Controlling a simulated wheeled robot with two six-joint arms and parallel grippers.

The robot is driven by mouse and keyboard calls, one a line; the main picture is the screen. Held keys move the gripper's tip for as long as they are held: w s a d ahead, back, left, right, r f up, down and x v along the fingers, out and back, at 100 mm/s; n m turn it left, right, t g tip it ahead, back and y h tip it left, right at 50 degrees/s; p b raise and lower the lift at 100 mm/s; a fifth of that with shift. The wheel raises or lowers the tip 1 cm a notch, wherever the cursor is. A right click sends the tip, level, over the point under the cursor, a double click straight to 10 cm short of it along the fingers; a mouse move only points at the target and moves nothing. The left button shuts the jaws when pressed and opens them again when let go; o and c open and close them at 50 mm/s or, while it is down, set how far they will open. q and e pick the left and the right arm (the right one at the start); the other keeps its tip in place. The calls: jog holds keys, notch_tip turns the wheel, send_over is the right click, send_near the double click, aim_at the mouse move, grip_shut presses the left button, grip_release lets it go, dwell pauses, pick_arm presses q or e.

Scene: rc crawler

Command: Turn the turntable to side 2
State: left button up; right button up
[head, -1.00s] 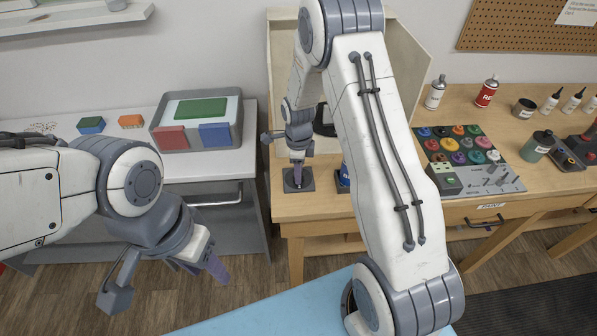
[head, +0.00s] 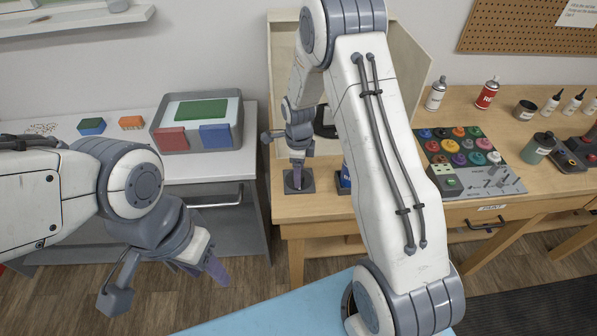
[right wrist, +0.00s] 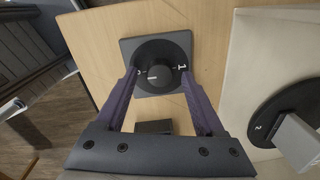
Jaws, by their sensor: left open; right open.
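A dark dial with a central knob (right wrist: 155,75) sits on a square plate (right wrist: 130,46) on the wooden bench. A "1" shows at its right side and another mark, hard to read, at its left. My right gripper (right wrist: 160,76) is open over the dial, one finger on each side of the knob; I cannot tell if they touch it. The black turntable disc (right wrist: 262,112), marked "2" with a grey block on it, is at the right in the wrist view. In the head view my right arm partly hides the turntable (head: 322,122). My left gripper (head: 213,264) is open and empty.
The turntable stands inside a pale open booth (head: 405,55). Right of it on the bench are a tray of coloured pots (head: 495,180) and spray cans (head: 487,93).

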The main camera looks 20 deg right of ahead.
notch_tip(320, 180, up, 10)
jog(key=b, duration=0.2)
jog(key=shift+s+a, duration=0.15)
jog(key=shift+s, duration=0.05)
jog(key=shift+a, duration=0.1)
